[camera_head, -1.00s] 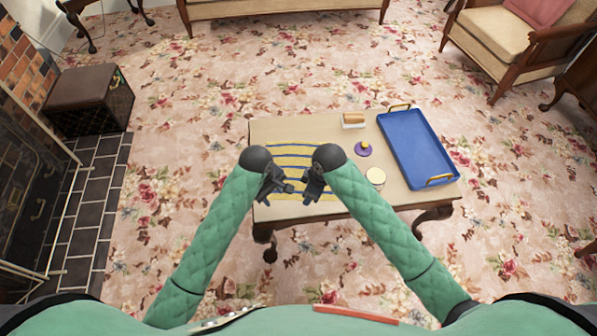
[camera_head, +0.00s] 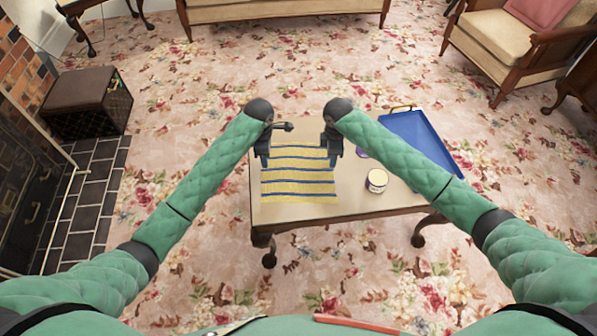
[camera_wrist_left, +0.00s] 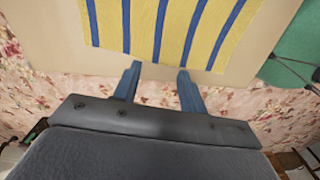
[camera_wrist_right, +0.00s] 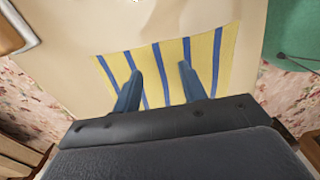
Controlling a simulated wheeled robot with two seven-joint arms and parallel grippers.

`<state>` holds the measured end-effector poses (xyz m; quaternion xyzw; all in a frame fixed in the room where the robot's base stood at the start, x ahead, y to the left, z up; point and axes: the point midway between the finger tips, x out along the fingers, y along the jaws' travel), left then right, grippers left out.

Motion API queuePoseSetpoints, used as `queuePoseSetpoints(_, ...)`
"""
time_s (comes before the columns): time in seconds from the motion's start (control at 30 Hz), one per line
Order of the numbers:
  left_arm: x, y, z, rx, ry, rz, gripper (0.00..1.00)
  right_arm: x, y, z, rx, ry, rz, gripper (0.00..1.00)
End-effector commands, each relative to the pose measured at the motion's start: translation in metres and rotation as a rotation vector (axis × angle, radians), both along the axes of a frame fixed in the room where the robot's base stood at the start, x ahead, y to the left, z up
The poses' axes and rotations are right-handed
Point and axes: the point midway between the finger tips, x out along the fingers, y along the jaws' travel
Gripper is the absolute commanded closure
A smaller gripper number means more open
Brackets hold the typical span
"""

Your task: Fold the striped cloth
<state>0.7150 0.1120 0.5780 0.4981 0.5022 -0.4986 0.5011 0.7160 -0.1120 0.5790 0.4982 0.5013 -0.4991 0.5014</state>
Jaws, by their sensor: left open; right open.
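The yellow cloth with dark blue stripes (camera_head: 298,182) lies flat and spread out on the low table (camera_head: 350,212), toward its left side. My left gripper (camera_head: 263,160) is open and empty at the far left corner of the cloth. My right gripper (camera_head: 332,160) is open and empty at the far right corner. In the left wrist view, the cloth (camera_wrist_left: 175,25) lies just beyond the left fingertips (camera_wrist_left: 159,70). In the right wrist view, the right fingertips (camera_wrist_right: 160,68) overlap the cloth (camera_wrist_right: 207,60); I cannot tell whether they touch it.
A round lidded jar (camera_head: 377,181) stands right of the cloth. A purple item (camera_head: 361,153) is partly hidden by my right arm, which also covers part of the blue tray (camera_head: 416,134). The table's front strip is bare.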

Motion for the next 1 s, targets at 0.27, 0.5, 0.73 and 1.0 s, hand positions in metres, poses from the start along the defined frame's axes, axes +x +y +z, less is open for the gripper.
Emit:
queuePoseSetpoints(0.27,0.000,0.001,-0.040,0.001,0.000,0.000,0.58,-0.001,0.000,-0.040,0.000,0.001,-0.002,0.58)
queuePoseSetpoints(0.5,0.000,0.000,-0.061,0.001,0.000,-0.001,0.58,-0.001,0.000,-0.061,0.001,0.000,-0.002,0.58)
queuePoseSetpoints(0.73,0.000,0.000,-0.065,-0.001,-0.002,-0.002,0.58,-0.001,0.000,-0.065,0.002,-0.001,-0.001,0.58)
queuePoseSetpoints(1.0,0.000,0.000,-0.067,-0.001,-0.001,-0.002,0.58,-0.001,0.000,-0.068,0.002,-0.001,-0.001,0.58)
